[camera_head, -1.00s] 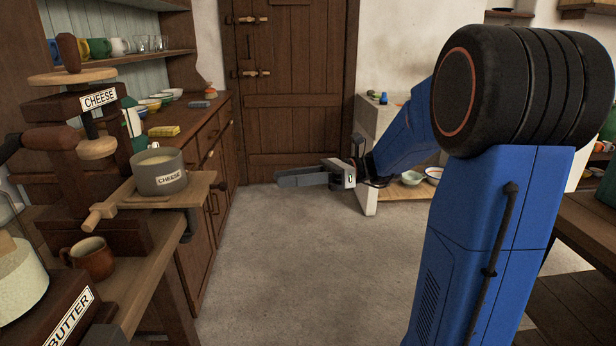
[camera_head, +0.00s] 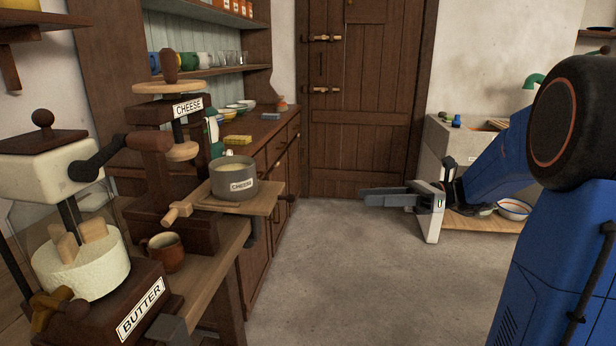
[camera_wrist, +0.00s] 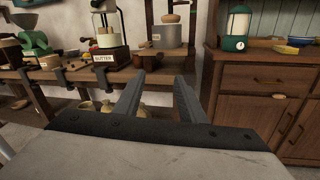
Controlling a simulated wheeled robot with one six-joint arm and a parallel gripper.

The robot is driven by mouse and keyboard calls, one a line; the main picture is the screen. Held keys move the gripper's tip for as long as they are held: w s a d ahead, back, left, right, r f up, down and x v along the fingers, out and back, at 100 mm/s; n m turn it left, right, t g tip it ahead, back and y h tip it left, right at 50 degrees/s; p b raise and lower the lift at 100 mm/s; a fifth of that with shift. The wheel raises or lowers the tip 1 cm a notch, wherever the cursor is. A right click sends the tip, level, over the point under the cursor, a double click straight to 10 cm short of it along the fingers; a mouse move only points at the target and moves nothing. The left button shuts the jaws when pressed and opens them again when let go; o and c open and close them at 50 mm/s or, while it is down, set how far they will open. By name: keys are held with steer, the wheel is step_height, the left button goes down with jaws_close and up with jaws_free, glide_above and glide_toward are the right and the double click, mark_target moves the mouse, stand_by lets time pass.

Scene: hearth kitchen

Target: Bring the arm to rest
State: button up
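My gripper (camera_head: 375,197) is held out over the open floor in front of the plank door, at the end of my blue arm. In the wrist view my gripper (camera_wrist: 158,90) has its two fingers apart with nothing between them. It touches nothing that I can see.
At the left stands a wooden bench with a cheese press (camera_head: 165,150), a grey cheese pot (camera_head: 233,180), a brown mug (camera_head: 164,254) and a butter device (camera_head: 140,305). A wooden cabinet (camera_head: 262,240) runs behind it. A stone sink (camera_head: 450,145) stands right of the door (camera_head: 365,110). The middle floor is clear.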

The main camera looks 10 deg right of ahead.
steer(key=s+a+f+n+g+h, duration=0.2)
steer(key=s+a+f+n+h, duration=0.25)
steer(key=s, duration=0.35)
steer(key=s+a+f+n+g+h, duration=0.1)
steer(key=s+a+f+n+h, duration=0.35)
steer(key=s, duration=0.35)
steer(key=s+d+f+n+t+h, duration=0.5)
steer(key=s+d+n+h, duration=0.2)
steer(key=n, duration=0.6)
steer(key=shift+s+d+f+h, duration=0.35)
steer(key=shift+d+h, duration=0.55)
steer(key=shift+d, duration=0.2)
